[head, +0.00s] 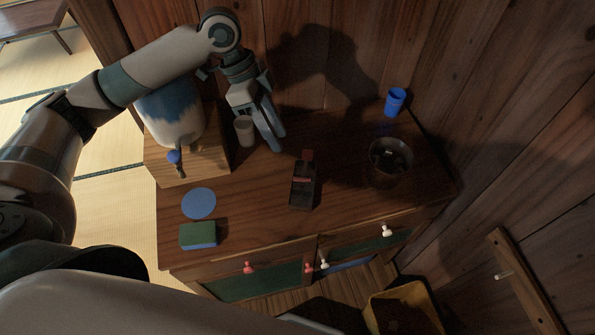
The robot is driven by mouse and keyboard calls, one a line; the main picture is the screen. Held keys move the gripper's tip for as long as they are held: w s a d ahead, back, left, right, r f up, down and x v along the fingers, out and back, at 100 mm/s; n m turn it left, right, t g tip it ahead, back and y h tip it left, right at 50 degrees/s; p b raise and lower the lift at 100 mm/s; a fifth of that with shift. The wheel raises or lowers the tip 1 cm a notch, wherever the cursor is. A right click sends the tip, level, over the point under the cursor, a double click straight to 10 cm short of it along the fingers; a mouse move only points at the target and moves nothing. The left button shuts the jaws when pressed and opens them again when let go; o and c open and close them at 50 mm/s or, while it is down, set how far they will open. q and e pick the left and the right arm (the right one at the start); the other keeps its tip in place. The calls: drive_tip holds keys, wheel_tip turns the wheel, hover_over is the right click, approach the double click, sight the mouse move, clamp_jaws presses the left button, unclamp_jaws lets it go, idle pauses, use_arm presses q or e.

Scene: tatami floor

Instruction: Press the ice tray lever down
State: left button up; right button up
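A dark, narrow device (301,193) that looks like the ice tray stands near the middle of the wooden cabinet top. A reddish bar (302,180) crosses it and a reddish piece (308,155) shows at its far end; I cannot tell for sure which is the lever or how far it is raised. My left gripper (279,142) hangs above the cabinet top, to the left of and behind the device, apart from it. Its two fingers lie close together, pointing down, with nothing seen between them. My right gripper is not in view.
A beige cup (244,131) stands close left of my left gripper. A white-and-blue dispenser (172,119) sits on a wooden box (204,165). A dark bucket (389,171) and blue cup (395,101) stand right. A blue disc (198,203) and green sponge (198,235) lie front left.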

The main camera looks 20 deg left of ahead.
sight(300, 178)
use_arm(q)
drive_tip(key=p+x, duration=0.3)
drive_tip(key=x, duration=0.9)
drive_tip(key=shift+d+f, duration=0.15)
drive_tip(key=shift+f, duration=0.1)
drive_tip(key=shift+s+d+f, duration=0.1)
drive_tip(key=shift+d+f, duration=0.15)
drive_tip(key=shift+f, duration=0.4)
clamp_jaws()
idle(0.4)
